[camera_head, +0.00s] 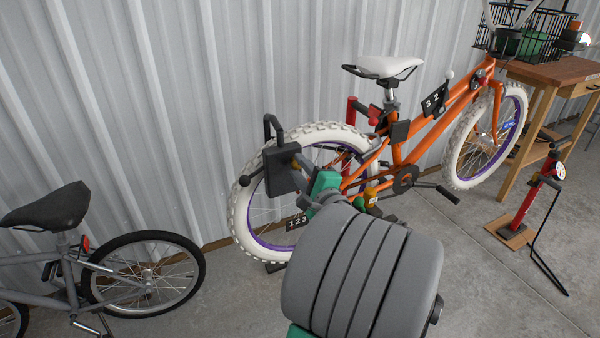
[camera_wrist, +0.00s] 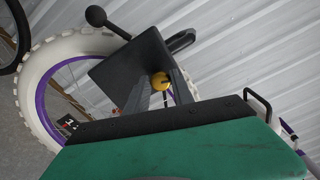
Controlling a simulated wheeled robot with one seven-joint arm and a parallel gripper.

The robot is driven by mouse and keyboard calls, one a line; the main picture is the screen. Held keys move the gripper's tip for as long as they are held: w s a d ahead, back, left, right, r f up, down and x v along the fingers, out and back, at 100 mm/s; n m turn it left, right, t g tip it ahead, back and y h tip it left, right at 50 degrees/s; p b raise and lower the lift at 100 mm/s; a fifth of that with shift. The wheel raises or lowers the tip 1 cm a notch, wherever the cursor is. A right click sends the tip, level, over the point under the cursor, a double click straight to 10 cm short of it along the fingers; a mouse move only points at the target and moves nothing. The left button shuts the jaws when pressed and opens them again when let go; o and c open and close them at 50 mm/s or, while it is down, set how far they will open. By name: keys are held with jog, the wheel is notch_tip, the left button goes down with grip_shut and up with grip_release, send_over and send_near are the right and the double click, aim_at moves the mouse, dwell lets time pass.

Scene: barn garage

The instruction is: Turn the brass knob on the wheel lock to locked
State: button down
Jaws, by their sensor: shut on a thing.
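The wheel lock (camera_head: 281,171) is a dark box with a black shackle on top, on the white rear tyre of the orange bike. A black ball-ended lever sticks out at its left. The wheel lock also shows in the wrist view (camera_wrist: 125,75). The brass knob (camera_wrist: 161,82) is on the box's face. My gripper (camera_head: 301,168) reaches the box from the right. In the wrist view my gripper (camera_wrist: 162,88) has its two grey fingers on either side of the knob, shut on it. The fingers partly cover the knob, and I cannot read any lock marking.
The orange bike (camera_head: 405,150) leans along the corrugated wall. A grey bike (camera_head: 75,265) stands at the left. A wooden table (camera_head: 560,72) with a wire basket nearby is at the back right. A red stand (camera_head: 530,205) is on the floor at right. The concrete between is clear.

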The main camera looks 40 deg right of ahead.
jog(key=shift+f+n+b, duration=0.1)
jog(key=shift+n+b, duration=0.7)
jog(key=shift+n, duration=0.9)
jog(key=c, duration=1.1)
grip_release()
jog(key=shift+v, duration=3.9)
jog(key=shift+p, duration=0.3)
